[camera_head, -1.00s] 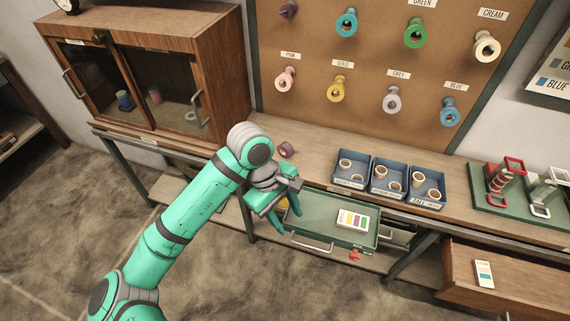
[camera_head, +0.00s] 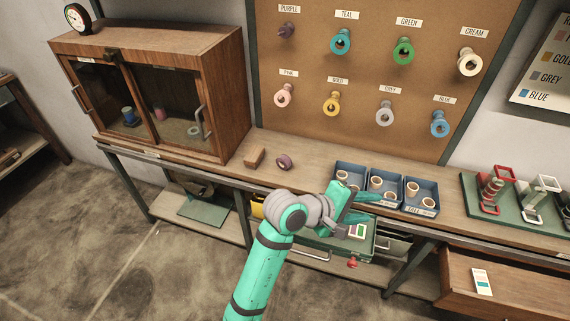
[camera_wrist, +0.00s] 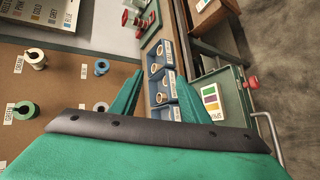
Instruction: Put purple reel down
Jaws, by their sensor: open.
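A small purple reel (camera_head: 284,162) lies on the wooden bench, right of a brown wooden block (camera_head: 255,157). Another dark purple piece (camera_head: 286,30) is on the pegboard beneath the PURPLE label. My gripper (camera_head: 376,207) is open with nothing between its fingers. It is to the right of the reel on the bench and well apart from it, by the blue trays above the green drawer. In the wrist view my gripper (camera_wrist: 155,82) has its two fingers spread, and the blue trays show between them. The purple reel is not visible in the wrist view.
Blue trays (camera_head: 349,168) with several tan spools stand on the bench. An open green drawer (camera_head: 315,250) holds a colour card. A glass-door cabinet (camera_head: 200,62) stands left; a green board with clamps (camera_head: 470,207) lies right. An open wooden drawer (camera_head: 515,270) juts out at lower right.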

